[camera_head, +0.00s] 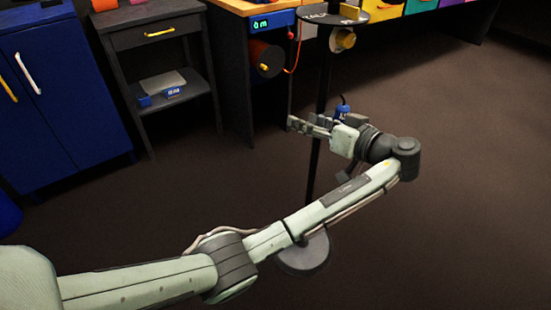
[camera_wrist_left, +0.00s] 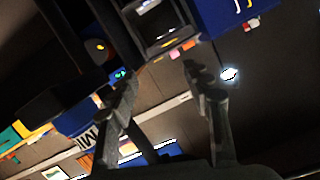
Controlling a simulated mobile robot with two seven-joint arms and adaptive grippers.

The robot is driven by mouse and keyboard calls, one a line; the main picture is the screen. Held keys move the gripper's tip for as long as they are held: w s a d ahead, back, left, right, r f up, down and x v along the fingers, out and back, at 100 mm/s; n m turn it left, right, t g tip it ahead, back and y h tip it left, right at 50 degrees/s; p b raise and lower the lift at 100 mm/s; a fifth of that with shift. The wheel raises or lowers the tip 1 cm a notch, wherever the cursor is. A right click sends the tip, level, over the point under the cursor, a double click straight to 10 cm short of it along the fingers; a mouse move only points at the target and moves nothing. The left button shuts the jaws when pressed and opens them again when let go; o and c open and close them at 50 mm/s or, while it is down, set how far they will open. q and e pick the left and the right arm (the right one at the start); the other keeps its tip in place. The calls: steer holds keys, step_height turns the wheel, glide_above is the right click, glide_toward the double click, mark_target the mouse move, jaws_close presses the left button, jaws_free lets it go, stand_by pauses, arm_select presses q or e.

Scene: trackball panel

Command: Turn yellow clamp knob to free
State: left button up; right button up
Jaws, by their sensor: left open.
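A yellowish round knob (camera_head: 343,40) sits just under the dark round plate (camera_head: 318,17) at the top of a black pole (camera_head: 322,85). A yellow block (camera_head: 353,13) is on the plate. My left gripper (camera_head: 300,126) is around mid-pole height in the picture, well below the knob, with its fingers pointing left. In the left wrist view its two fingers (camera_wrist_left: 160,80) are apart with nothing between them. I cannot make out the yellowish knob in the wrist view. The pole's round base (camera_head: 303,256) is partly hidden by my left arm. My right gripper is not in view.
A wooden-topped bench with a blue display box (camera_head: 271,22) and a dark reel (camera_head: 264,60) stands behind, left of the pole. A dark side table (camera_head: 158,35) and a blue cabinet (camera_head: 65,95) are farther left. The brown floor on the right is clear.

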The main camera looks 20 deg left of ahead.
arm_select(q)
steer(key=a+f+m+h, duration=0.1)
steer(key=a+f, duration=0.2)
steer(key=f, duration=0.2)
steer(key=s+a+f+m+g, duration=0.1)
steer(key=a+f, duration=0.2)
steer(key=f, duration=0.3)
steer(key=shift+a+f+m+g+h, duration=0.3)
steer(key=shift+a+m+h, duration=0.05)
steer(key=shift+m+h, duration=0.05)
steer(key=shift+s, duration=0.15)
